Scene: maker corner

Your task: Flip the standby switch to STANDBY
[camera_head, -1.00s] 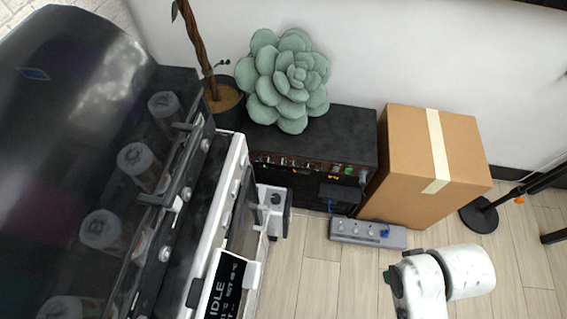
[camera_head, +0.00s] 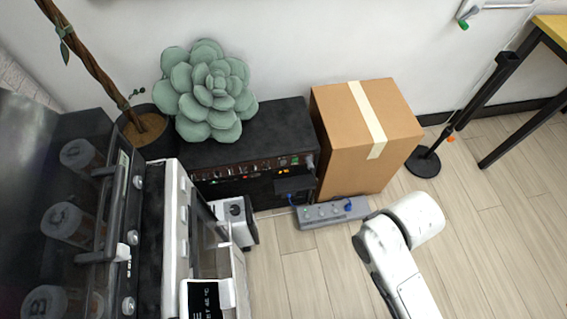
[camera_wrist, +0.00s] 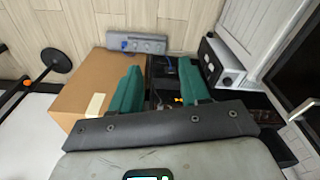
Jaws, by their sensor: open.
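A black unit (camera_head: 262,130) stands against the wall. Its front panel (camera_head: 235,176) has a row of small controls and red and orange lights. The standby switch is too small to make out, and its position cannot be read. In the wrist view my gripper (camera_wrist: 162,72) is open and empty, with its two green fingers apart. Between and behind the fingers, dark parts and a small orange light (camera_wrist: 177,99) of the unit show. The fingers and the dark gripper body hide much of the panel. In the head view only my white arm shows.
A cardboard box (camera_head: 350,140) stands right of the unit. A grey strip with knobs (camera_head: 330,213) lies on the floor before it. A small grey box with a dial (camera_head: 236,217) and a large machine (camera_head: 50,180) stand left. A succulent (camera_head: 205,90) sits on top.

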